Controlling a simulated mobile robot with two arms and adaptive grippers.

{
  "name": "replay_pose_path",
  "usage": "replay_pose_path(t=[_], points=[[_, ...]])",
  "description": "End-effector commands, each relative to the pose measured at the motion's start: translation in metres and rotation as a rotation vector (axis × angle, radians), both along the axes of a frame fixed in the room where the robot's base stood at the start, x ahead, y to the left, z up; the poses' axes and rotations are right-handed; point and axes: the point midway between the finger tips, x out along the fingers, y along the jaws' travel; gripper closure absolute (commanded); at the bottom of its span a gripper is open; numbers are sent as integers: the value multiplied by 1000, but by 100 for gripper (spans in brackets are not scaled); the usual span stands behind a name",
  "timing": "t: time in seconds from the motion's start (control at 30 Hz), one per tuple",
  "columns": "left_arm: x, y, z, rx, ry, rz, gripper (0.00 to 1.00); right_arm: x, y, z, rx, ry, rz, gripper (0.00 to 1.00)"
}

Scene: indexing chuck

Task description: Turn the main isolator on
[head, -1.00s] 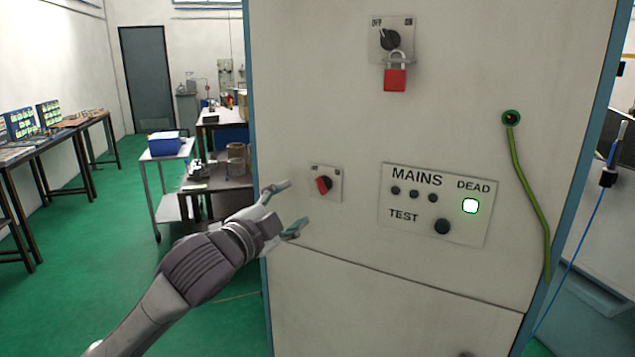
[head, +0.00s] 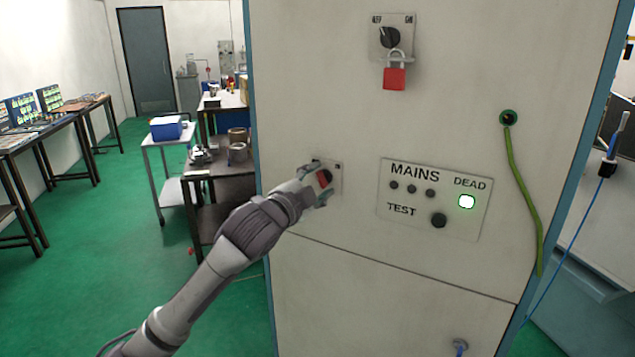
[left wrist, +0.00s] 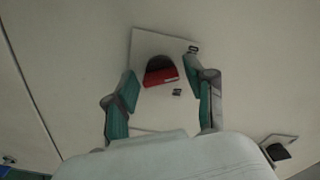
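A rotary switch with a red handle (head: 325,178) sits on a small square plate on the cabinet front, left of the MAINS panel. My left gripper (head: 317,182) is open in front of it and partly covers its plate. In the left wrist view the red handle (left wrist: 161,77) lies between the two spread fingers, with a gap on each side. Higher up is another rotary switch (head: 389,38) with a black knob, marked OFF and ON. A red padlock (head: 395,77) hangs from it, shackle through the knob area. My right gripper is not in view.
The MAINS panel (head: 430,200) has dark lamps, a black TEST button (head: 439,220) and a lit DEAD lamp (head: 467,202). A green cable (head: 522,190) hangs from a socket at right. Benches and a trolley (head: 165,145) stand behind left, with clear green floor.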

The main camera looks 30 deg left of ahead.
Motion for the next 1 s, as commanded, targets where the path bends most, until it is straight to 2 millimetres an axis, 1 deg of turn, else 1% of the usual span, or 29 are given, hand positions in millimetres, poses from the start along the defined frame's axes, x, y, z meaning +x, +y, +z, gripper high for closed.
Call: replay_pose_path(t=[0.03, 0.17, 0.2, 0.27, 0.47, 0.67, 0.87, 1.0], points=[[0, 0, 0, 0, 0, 0, 59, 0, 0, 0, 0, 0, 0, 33], [0, 0, 0, 0, 0, 0, 80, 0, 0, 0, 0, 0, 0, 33], [0, 0, 0, 0, 0, 0, 87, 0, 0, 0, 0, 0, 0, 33], [0, 0, 0, 0, 0, 0, 96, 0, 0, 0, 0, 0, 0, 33], [0, 0, 0, 14, 2, -1, 95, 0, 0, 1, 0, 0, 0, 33], [0, 0, 1, 87, 8, 0, 95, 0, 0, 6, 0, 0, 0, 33], [0, 0, 2, 230, 21, -1, 95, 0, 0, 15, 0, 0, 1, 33], [0, 0, 3, 360, 30, 0, 95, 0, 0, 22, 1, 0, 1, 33]])
